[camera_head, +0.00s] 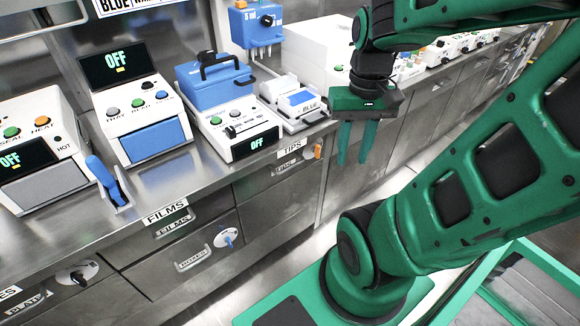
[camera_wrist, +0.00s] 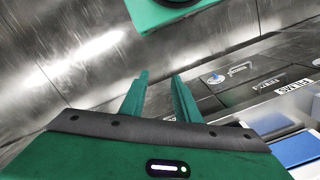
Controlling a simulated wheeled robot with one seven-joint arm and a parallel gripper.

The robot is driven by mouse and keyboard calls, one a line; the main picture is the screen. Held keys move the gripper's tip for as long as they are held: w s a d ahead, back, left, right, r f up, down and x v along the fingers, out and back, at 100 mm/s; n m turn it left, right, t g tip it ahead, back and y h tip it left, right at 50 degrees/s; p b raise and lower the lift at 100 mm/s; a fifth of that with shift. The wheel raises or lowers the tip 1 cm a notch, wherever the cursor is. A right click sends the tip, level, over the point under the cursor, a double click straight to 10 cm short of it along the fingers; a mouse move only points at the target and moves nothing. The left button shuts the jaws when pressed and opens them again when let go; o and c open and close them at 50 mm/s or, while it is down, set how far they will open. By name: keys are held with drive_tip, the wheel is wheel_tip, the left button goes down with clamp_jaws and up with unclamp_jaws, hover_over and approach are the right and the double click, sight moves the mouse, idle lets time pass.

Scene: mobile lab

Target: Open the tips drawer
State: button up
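The tips drawer (camera_head: 272,183) is a steel front below the counter, under a white TIPS sign (camera_head: 291,149). It looks shut. A small labelled handle (camera_head: 287,167) sits near its top, and an orange latch (camera_head: 318,151) is at its upper right corner. My gripper (camera_head: 354,160) hangs to the right of the drawer, fingers pointing down, apart from the latch and handle. Its two green fingers are spread with a gap and nothing between them. In the wrist view the gripper (camera_wrist: 159,80) also shows apart and empty; I cannot make out the tips drawer there.
The films drawer (camera_head: 190,217) and boxes drawer (camera_head: 180,275) lie to the left, the latter with a blue knob (camera_head: 228,237). Several lab devices stand on the steel counter (camera_head: 60,235), including a blue-topped one (camera_head: 225,105). Green framing (camera_head: 500,285) stands at lower right.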

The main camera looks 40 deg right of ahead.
drive_tip(key=w+d+f+n+g+y, duration=0.1)
drive_tip(key=w+d+f+y, duration=0.15)
drive_tip(key=w+f, duration=0.45)
drive_tip(key=m+t+y, duration=0.2)
drive_tip(key=t+y, duration=1)
drive_tip(key=t, duration=0.3)
approach(292, 166)
drive_tip(key=shift+h, duration=0.25)
drive_tip(key=x, duration=1)
drive_tip(key=shift+w+d+f, duration=0.15)
drive_tip(key=shift+w, duration=0.05)
